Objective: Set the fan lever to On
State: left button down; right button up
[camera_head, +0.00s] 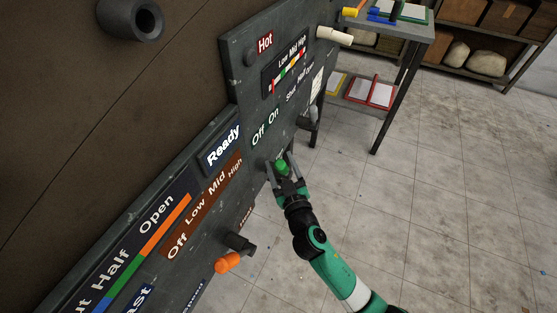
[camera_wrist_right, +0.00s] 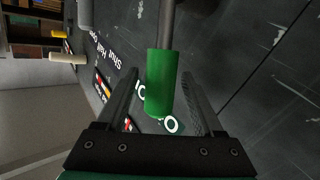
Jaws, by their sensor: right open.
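The lever with a green grip (camera_head: 282,168) sticks out from the dark panel (camera_head: 240,105) below the "Off On" label (camera_head: 265,128). In the right wrist view the green grip (camera_wrist_right: 160,82) stands between the two fingers, with its grey shaft running up toward the top edge. My right gripper (camera_head: 282,163) is open around the green grip, with a gap on each side in the right wrist view (camera_wrist_right: 165,95). Part of the lever's base is hidden by the gripper in the head view. My left gripper is not in view.
A lever with an orange grip (camera_head: 228,262) sticks out lower on the panel. A white-handled lever (camera_head: 335,36) sticks out at the upper right. A metal table (camera_head: 410,30) with folders and shelves (camera_head: 470,45) stand behind. The tiled floor (camera_head: 430,180) at right is clear.

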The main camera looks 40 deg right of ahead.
jog(key=shift+x, duration=1.05)
jog(key=shift+s, duration=0.1)
grip_shut()
dwell(0.5)
